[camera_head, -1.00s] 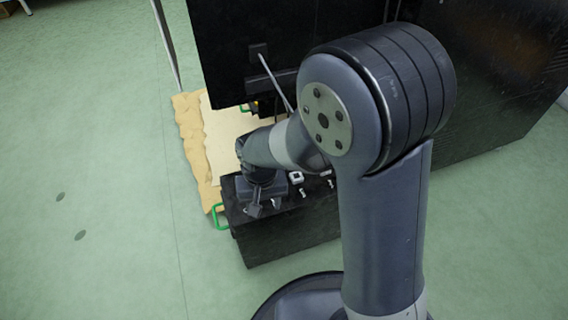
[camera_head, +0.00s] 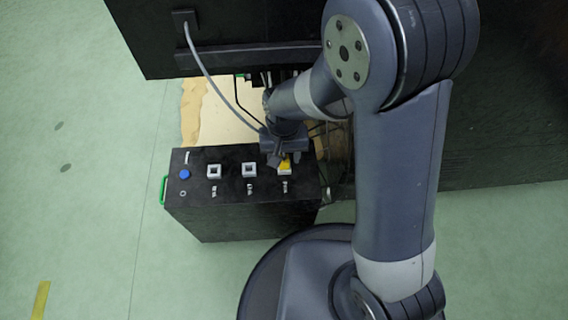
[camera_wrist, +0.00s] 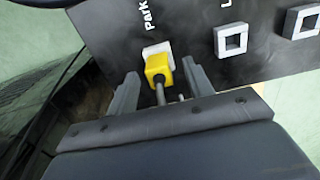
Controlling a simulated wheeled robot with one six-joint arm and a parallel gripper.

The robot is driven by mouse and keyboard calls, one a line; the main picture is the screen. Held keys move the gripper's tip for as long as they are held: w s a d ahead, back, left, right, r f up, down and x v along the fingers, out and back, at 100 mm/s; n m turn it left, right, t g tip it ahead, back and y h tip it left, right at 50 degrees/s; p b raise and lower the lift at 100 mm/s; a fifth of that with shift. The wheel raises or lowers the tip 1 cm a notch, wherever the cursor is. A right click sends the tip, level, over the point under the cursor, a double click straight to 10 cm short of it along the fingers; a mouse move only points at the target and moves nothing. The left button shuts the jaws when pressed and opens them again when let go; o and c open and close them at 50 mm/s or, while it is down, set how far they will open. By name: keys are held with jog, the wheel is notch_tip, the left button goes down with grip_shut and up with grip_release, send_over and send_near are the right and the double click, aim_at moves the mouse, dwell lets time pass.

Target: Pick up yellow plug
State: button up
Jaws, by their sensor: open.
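The yellow plug (camera_wrist: 158,66) sits in a white square socket (camera_wrist: 157,48) beside the "Park" label on the black box, with a grey cable running back from it between my fingers. In the head view the yellow plug (camera_head: 285,168) is at the right end of the box top (camera_head: 232,158), partly hidden by my gripper. My gripper (camera_wrist: 159,85) is open in the wrist view, with one finger on each side of the plug and its cable. In the head view my gripper (camera_head: 276,158) is right over that end of the box.
Two empty white square sockets (camera_head: 214,171) (camera_head: 249,170) and a blue knob (camera_head: 185,174) lie left of the plug. A black panel (camera_head: 235,35) with a hanging grey cable (camera_head: 207,75) stands behind. A green handle (camera_head: 164,190) is on the box's left end.

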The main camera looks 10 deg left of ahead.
jog(key=shift+f, duration=0.9)
jog(key=shift+r, duration=0.1)
jog(key=c, duration=1)
jog(key=shift+o, duration=0.2)
jog(key=shift+r, duration=0.1)
